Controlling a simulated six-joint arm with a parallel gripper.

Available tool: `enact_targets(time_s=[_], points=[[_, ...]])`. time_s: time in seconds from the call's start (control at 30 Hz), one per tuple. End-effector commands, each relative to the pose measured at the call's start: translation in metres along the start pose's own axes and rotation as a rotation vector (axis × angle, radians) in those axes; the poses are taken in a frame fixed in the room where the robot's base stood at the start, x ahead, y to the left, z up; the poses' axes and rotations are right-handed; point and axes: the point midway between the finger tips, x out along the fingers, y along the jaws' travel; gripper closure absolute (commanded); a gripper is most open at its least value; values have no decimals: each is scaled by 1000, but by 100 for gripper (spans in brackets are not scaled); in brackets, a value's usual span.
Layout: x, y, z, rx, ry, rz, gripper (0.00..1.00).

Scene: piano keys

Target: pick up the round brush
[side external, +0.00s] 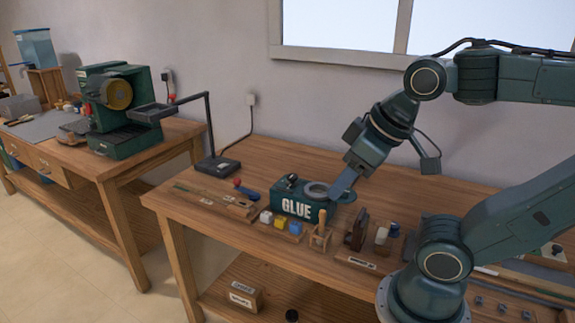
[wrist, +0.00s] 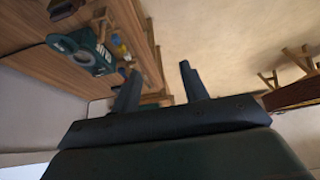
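I cannot pick out the round brush for certain. An upright wooden-handled tool (side external: 322,217) stands in a small wooden holder in front of the glue box and may be it; its lower end is hidden. The green glue box (side external: 297,205) has a round grey-rimmed opening on top and also shows at the upper left in the wrist view (wrist: 92,53). My gripper (side external: 340,190) appears beside the box's right end in the side view, above the bench. In the wrist view my gripper (wrist: 158,78) has its two dark fingers apart, with nothing between them.
Small coloured blocks (side external: 281,224) sit in front of the glue box. A hand plane (side external: 356,230) and small bottles stand to the right on the wooden bench (side external: 270,157). A black lamp (side external: 217,166) stands at the left. Clear bench lies behind the box.

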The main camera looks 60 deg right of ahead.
Motion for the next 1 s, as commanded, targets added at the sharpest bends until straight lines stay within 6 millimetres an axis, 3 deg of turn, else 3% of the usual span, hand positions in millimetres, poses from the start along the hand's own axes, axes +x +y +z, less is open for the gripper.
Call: enact_targets(time_s=[0.47,0.67,1.0], points=[[8,9,-10,105,-38,21,56],[23,27,-25,302,-102,61,56],[62,76,-46,716,-219,150,56]])
